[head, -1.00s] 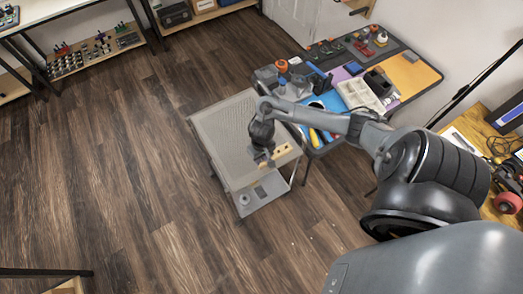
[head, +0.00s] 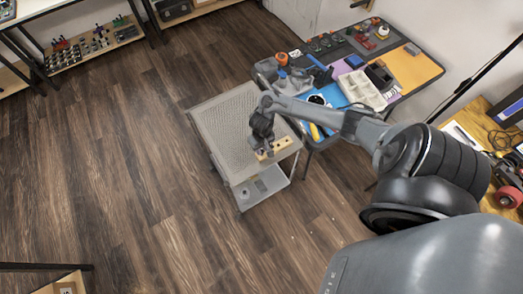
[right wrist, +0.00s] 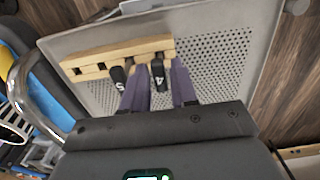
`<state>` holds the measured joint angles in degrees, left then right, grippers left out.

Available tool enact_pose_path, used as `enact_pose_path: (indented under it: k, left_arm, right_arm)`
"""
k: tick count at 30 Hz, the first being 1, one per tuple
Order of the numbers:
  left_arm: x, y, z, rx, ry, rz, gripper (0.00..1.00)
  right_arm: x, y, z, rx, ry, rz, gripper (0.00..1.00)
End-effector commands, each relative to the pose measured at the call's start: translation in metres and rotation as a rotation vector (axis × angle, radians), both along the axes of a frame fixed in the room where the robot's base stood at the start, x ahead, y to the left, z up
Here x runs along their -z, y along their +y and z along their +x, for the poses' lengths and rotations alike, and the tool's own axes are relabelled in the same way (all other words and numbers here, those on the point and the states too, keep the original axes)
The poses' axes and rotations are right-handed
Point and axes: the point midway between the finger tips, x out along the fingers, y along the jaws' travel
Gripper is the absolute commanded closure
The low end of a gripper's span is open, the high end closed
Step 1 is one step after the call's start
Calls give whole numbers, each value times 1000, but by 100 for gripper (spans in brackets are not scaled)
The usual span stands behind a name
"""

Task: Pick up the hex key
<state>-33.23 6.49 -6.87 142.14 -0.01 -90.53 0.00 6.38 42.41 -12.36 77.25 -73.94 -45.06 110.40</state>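A pale wooden block (right wrist: 125,55) lies on the perforated top of a grey cart and also shows in the head view (head: 281,144). In the right wrist view, a black hex key handle marked 4 (right wrist: 158,74) sits at the block's front edge. A second black handle marked 5 (right wrist: 117,76) is to its left, beside my left-hand finger. My right gripper (right wrist: 160,82) is open, its two purple-grey fingers on either side of the handle marked 4, with a gap visible on the right. In the head view my right gripper (head: 264,150) partly hides the block. My left gripper is not in view.
The cart's perforated top (head: 221,130) is mostly clear left of the block. A cluttered workbench (head: 415,68) with a parts tray (head: 360,90) stands close at the right, under my right arm. The cart's lower shelf (head: 262,187) and open floor lie in front.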

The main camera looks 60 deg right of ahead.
Motion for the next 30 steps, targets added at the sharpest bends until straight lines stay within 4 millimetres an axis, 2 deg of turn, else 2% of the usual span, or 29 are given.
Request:
enact_pose_path:
  k: [1, 6, 15, 16, 21, 30]
  left_arm:
    - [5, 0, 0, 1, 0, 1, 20]
    - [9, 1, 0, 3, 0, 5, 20]
    - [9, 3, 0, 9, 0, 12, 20]
    - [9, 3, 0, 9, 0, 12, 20]
    - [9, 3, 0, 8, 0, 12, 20]
    - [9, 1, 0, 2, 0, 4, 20]
  right_arm:
    - [9, -1, 0, 2, 1, 1, 72]
    - [25, -1, 0, 0, 0, 0, 72]
    - [28, -1, 1, 0, -2, -1, 72]
    - [28, -1, 1, 0, -2, -1, 74]
    - [28, -1, 1, 0, -1, -1, 100]
    - [27, -2, 1, 0, -2, -1, 100]
